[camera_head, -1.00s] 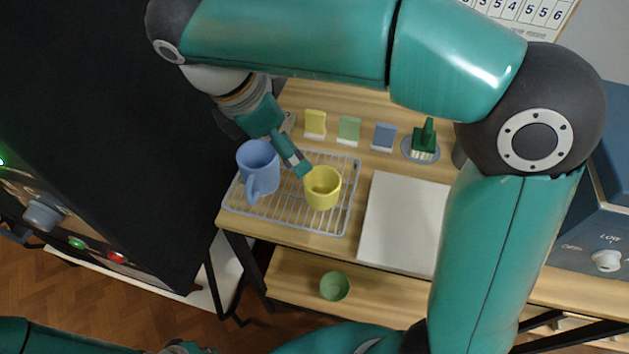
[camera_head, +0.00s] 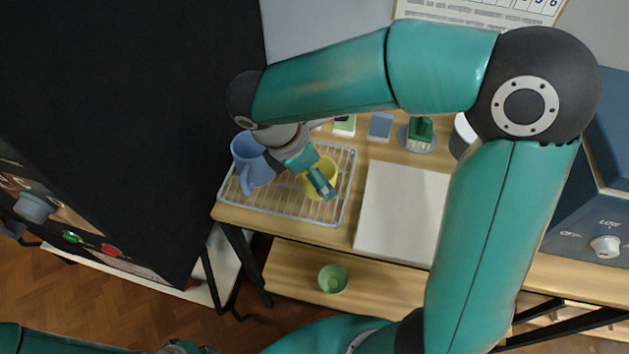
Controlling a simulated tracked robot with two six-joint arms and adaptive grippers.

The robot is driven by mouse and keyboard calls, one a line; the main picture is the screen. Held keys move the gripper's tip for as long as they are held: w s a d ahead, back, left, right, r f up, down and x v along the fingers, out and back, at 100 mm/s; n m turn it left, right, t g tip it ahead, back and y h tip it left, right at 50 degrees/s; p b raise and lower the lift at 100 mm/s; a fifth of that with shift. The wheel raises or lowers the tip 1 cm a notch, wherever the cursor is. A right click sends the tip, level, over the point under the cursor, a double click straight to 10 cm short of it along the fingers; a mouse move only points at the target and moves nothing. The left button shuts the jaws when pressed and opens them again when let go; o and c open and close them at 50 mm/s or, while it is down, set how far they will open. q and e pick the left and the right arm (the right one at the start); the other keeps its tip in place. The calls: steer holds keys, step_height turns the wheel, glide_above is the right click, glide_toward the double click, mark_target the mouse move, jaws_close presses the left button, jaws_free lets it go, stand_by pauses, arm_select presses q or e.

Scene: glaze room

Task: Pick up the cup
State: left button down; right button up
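A yellow cup (camera_head: 331,170) stands on the wire drying rack (camera_head: 345,205), partly hidden behind my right gripper. A blue mug (camera_head: 250,155) with a handle stands to its left on the rack. A small green cup (camera_head: 333,279) sits on the lower shelf. My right gripper (camera_head: 323,186) reaches down over the rack, with a visible finger across the front of the yellow cup. I cannot tell whether it touches the cup or how far its fingers are apart.
A pale board (camera_head: 400,215) lies right of the rack. Behind are a green brush (camera_head: 420,130) and coloured tiles, including a blue one (camera_head: 380,126). A dark cabinet with buttons (camera_head: 130,130) stands left, and a blue machine with a knob (camera_head: 600,225) right.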

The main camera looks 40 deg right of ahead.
steer(key=shift+x, duration=0.95)
steer(key=shift+c, duration=0.3)
steer(key=c, duration=1.3)
steer(key=shift+r, duration=0.25)
